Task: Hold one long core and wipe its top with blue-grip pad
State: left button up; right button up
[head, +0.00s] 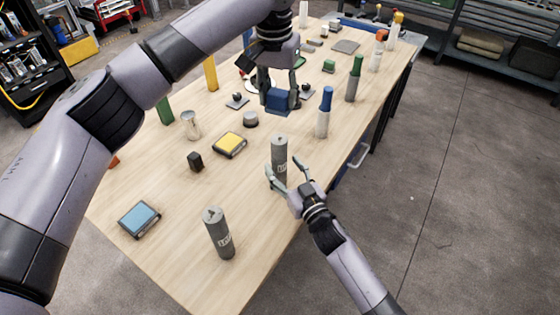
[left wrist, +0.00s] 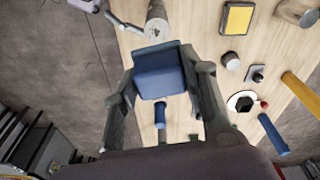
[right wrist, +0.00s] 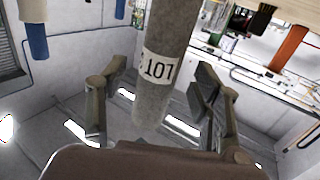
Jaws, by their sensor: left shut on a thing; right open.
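A grey long core (head: 279,150) with a white label stands upright near the table's right edge. My right gripper (head: 283,169) is open at it, one finger on either side; in the right wrist view the core (right wrist: 160,75) shows between the fingers with gaps on both sides. My left gripper (head: 279,92) is shut on the blue-grip pad (head: 278,103), held behind the core and apart from it. The blue pad (left wrist: 158,72) fills the space between the fingers in the left wrist view. A second long core (head: 218,236) stands upright at the near end of the table.
On the wooden table (head: 175,192) are a yellow-topped pad (head: 229,144), a light-blue-topped pad (head: 139,218), a black block (head: 195,161) and a metal can (head: 190,126). Blue-capped (head: 323,114) and green-capped (head: 354,80) cylinders stand along the right edge. Bare tabletop lies between the two cores.

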aim_at(283, 166)
jog(key=shift+x, duration=1.65)
jog(key=shift+c, duration=0.6)
grip_shut()
